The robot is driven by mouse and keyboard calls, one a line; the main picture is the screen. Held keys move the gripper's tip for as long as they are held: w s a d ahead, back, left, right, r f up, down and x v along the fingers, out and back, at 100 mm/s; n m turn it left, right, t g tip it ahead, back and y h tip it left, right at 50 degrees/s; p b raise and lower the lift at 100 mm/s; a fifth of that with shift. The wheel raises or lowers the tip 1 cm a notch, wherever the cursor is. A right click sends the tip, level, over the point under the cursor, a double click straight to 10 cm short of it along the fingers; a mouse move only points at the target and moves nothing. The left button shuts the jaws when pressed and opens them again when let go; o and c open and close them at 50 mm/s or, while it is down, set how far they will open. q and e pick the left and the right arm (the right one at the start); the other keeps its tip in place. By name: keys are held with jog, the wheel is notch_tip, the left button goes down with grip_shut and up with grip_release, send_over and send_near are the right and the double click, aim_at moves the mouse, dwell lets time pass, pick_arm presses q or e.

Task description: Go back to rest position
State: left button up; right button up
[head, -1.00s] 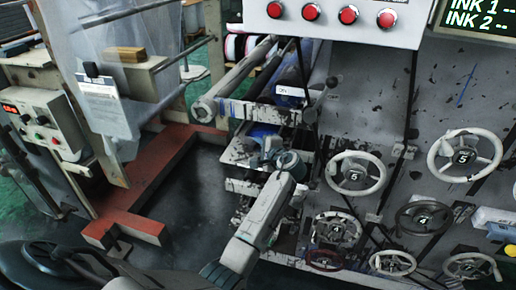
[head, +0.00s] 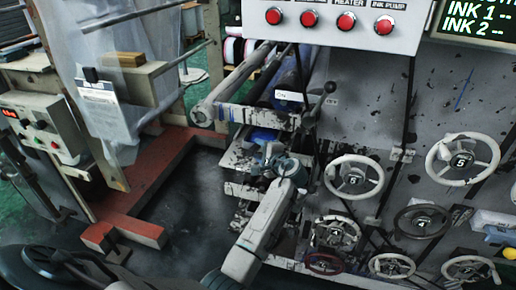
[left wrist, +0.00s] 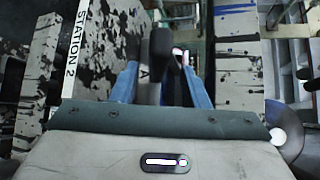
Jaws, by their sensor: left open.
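My left arm comes in from the bottom in the head view and reaches towards the printing machine. Its gripper (head: 270,150) is small there, in front of the machine's stained ledges, and its fingertips are hard to make out. In the left wrist view, the two blue fingers of the left gripper (left wrist: 160,85) stand apart. A dark upright piece (left wrist: 158,50) shows between or beyond them; I cannot tell whether they touch it. A "STATION 2" label (left wrist: 75,45) is on a panel to the left. My right gripper is not in view.
Handwheels (head: 354,175) cover the machine front on the right. A panel with red buttons (head: 346,22) is above. A lever with a black knob (head: 330,86) sticks out near the rollers (head: 240,85). A red floor frame (head: 150,180) and control box (head: 45,125) are left. Dark floor between looks clear.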

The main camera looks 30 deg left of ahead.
pick_arm(q)
jog(key=p+v, duration=0.3)
jog(key=v, duration=0.5)
jog(key=s+a+f+n+g+h, duration=0.1)
jog(key=s+f+n+h, duration=0.1)
jog(key=s+f, duration=0.35)
jog(key=s+a+f+n+g+h, duration=0.1)
jog(key=s+f+n+h, duration=0.15)
jog(key=s, duration=0.65)
jog(key=s+a+f+n+h, duration=0.1)
jog(key=s+f, duration=0.3)
jog(key=s, duration=0.3)
jog(key=s+d+r+n+g+h, duration=0.1)
jog(key=s+d+h, duration=0.25)
jog(key=s, duration=0.65)
jog(key=s+d+n+g+h, duration=0.1)
jog(key=s+d+h, duration=0.25)
jog(key=s, duration=0.55)
notch_tip(320, 180, down, 28)
jog(key=a+g, duration=0.1)
jog(key=a, duration=0.1)
jog(key=s+a+f+g, duration=0.1)
jog(key=s+f, duration=1.7)
jog(key=f, duration=0.3)
jog(key=shift+s+a+n, duration=0.2)
jog(key=shift+a+n, duration=0.1)
jog(key=shift+n, duration=0.15)
